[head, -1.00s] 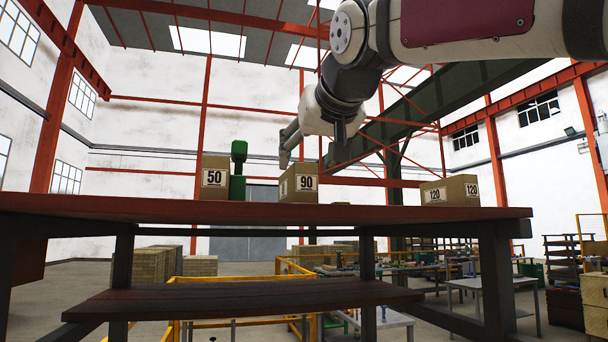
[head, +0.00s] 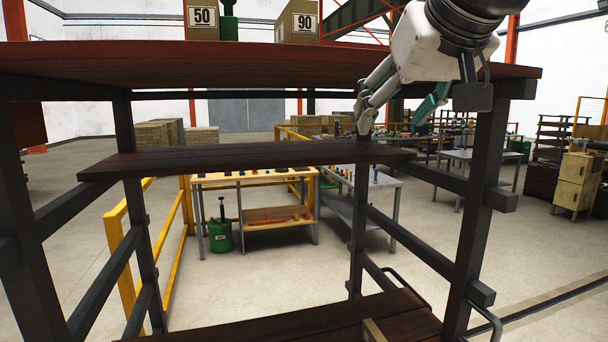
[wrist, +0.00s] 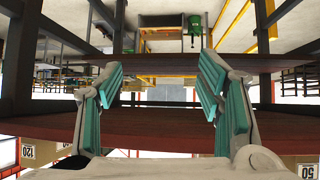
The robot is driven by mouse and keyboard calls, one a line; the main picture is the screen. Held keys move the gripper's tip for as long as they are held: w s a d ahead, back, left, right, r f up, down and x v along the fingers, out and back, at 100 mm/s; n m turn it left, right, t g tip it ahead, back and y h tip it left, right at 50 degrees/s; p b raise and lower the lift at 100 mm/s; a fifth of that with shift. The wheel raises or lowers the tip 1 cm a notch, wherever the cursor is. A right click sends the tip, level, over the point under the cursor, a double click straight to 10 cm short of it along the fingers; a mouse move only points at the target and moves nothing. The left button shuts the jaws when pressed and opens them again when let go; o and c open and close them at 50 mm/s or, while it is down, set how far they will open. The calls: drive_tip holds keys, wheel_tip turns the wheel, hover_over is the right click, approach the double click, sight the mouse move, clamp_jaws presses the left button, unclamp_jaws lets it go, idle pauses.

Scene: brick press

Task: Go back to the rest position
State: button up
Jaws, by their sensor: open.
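My gripper (head: 392,118) is at the right of the head view, in front of the rack and just below its top board (head: 240,65). Its fingers are apart with nothing between them. The wrist view is upside down and shows the teal-padded fingers (wrist: 160,72) spread, with the rack's boards beyond them. The top board bears a box marked 50 (head: 202,20) and a box marked 90 (head: 298,22), both cut off by the head view's top edge. A box marked 120 (wrist: 27,153) shows in the wrist view.
A green object (head: 228,25) stands between the boxes marked 50 and 90. A middle board (head: 240,160) and a low board (head: 340,325) span the dark rack posts. Yellow railings (head: 122,255) and workbenches (head: 255,178) stand behind.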

drive_tip(key=s+d+f+g, duration=0.1)
drive_tip(key=s+f, duration=0.3)
drive_tip(key=f, duration=0.5)
drive_tip(key=s+d+f+m+g+h+b, duration=0.1)
drive_tip(key=s+d+f+g, duration=0.1)
drive_tip(key=s+f, duration=0.3)
drive_tip(key=s+d+f+m+g+b, duration=0.1)
drive_tip(key=s+d+f, duration=0.3)
drive_tip(key=f, duration=0.9)
drive_tip(key=shift+s+f+g, duration=0.2)
drive_tip(key=shift+s+g, duration=0.1)
drive_tip(key=shift+s, duration=0.4)
